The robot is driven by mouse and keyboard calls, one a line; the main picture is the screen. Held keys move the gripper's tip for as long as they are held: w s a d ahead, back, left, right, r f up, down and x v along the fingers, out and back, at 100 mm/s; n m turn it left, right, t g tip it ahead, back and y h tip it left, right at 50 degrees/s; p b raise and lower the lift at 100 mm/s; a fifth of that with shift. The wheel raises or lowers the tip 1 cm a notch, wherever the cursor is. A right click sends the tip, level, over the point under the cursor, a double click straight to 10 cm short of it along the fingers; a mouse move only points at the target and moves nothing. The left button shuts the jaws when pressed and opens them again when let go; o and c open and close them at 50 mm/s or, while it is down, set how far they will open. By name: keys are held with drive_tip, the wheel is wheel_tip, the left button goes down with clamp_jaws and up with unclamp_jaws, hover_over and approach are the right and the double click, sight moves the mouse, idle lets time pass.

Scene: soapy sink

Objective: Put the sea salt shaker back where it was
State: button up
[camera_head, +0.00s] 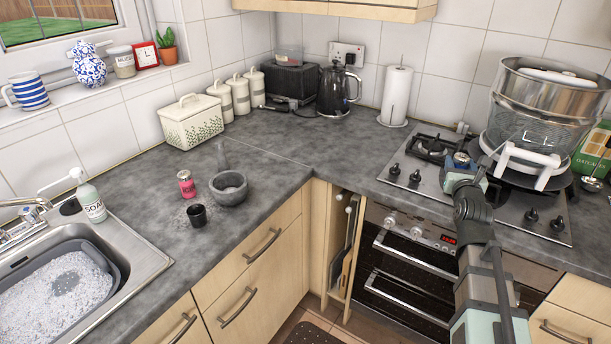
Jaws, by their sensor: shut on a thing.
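My gripper (463,168) is over the front left part of the hob, seen from behind and partly hidden by my own wrist. It is shut on a small blue container (460,159), which looks like the sea salt shaker; its label is too small to read. Its base and the fingers' contact are hidden, so I cannot tell whether it touches the hob. A small pink shaker (186,184) stands upright on the grey worktop at the left, behind a black cup (197,215) and beside a stone mortar (229,188) with a pestle (221,157).
A large steamer (541,105) with white handles stands on the hob (429,184), close right of my gripper. A paper towel roll (397,95) and kettle (337,90) stand behind. White grains lie around the cup. The worktop corner (280,145) is clear. A sink (150,262) is at left.

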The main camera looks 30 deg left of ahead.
drive_tip(key=s+a+n+g+y, duration=0.4)
drive_tip(key=s+a, duration=0.1)
drive_tip(key=a, duration=1.3)
drive_tip(key=s+a+n+g+y, duration=0.4)
drive_tip(key=s+a+g, duration=0.1)
drive_tip(key=a, duration=1.3)
drive_tip(key=s+a+n+g+y, duration=0.4)
drive_tip(key=s+a, duration=0.1)
drive_tip(key=a, duration=1.3)
drive_tip(key=shift+s+f, duration=0.15)
drive_tip(key=shift+f, duration=4.8)
drive_tip(key=shift+f, duration=0.1)
drive_tip(key=o, duration=1.1)
drive_tip(key=shift+o, duration=0.2)
